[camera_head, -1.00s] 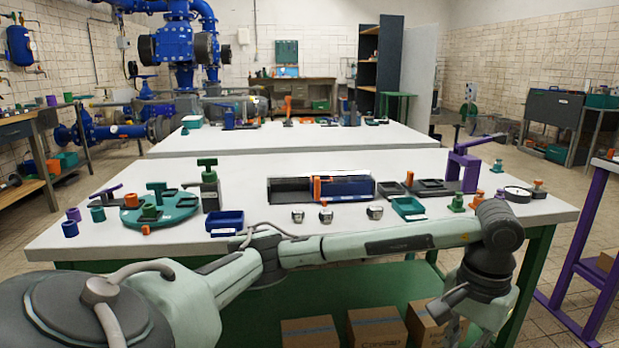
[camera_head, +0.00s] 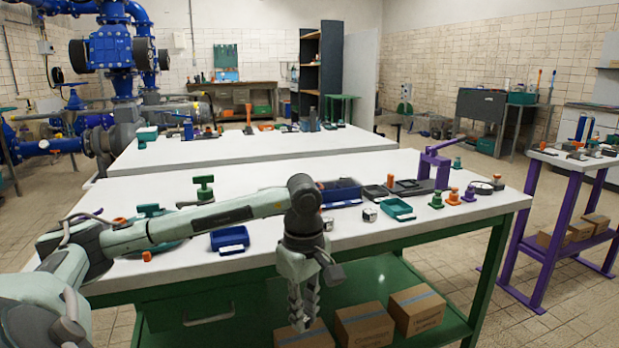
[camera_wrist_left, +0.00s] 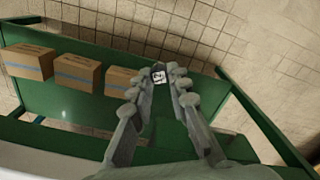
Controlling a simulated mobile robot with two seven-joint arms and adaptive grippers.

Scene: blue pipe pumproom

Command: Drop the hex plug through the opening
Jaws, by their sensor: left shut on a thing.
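My left gripper (camera_head: 303,315) hangs in front of the table's front edge, below the tabletop and pointing down. In the left wrist view its fingers are shut on a small metal piece with a pale, marked face, likely the hex plug (camera_wrist_left: 158,77), held at the fingertips. Two similar metal pieces, one at the right (camera_head: 369,215) and one partly behind my arm (camera_head: 327,224), stand on the white table. I cannot tell which thing has the opening. My right gripper is out of view.
The white table (camera_head: 400,240) carries a blue tray (camera_head: 230,238), a teal tray (camera_head: 398,209), a dark blue box (camera_head: 342,190) partly behind my arm, and a purple clamp (camera_head: 436,162). Cardboard boxes (camera_head: 364,326) stand on the green lower shelf, close to my gripper.

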